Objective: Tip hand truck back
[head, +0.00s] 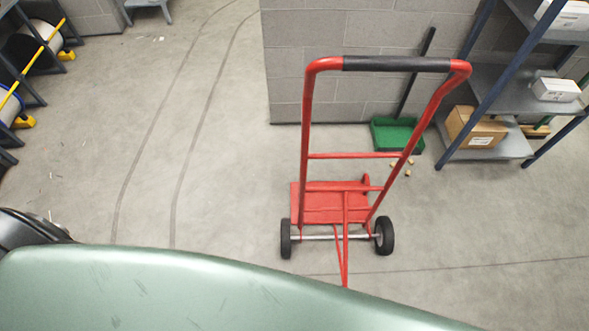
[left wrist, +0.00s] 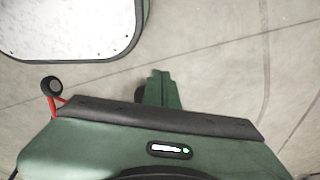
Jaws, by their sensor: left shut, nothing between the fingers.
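The red hand truck (head: 345,190) stands upright on its two black wheels in the head view. Its black handle grip (head: 395,64) is at the top, with nothing holding it. Its red toe plate (head: 322,203) is low, on the far side of the axle. In the left wrist view my left gripper (left wrist: 162,78) is shut and empty, its green fingers together over bare floor. A red tube with a round black part (left wrist: 51,85) shows to its left, apart from the fingers; the rest is hidden behind the gripper body. My right gripper is in neither view.
A grey block wall (head: 330,60) stands behind the hand truck. A green bin (head: 395,134) sits by the wall, and shelving with boxes (head: 476,128) stands at right. Racks with reels (head: 25,48) line the left edge. The floor left of the truck is clear.

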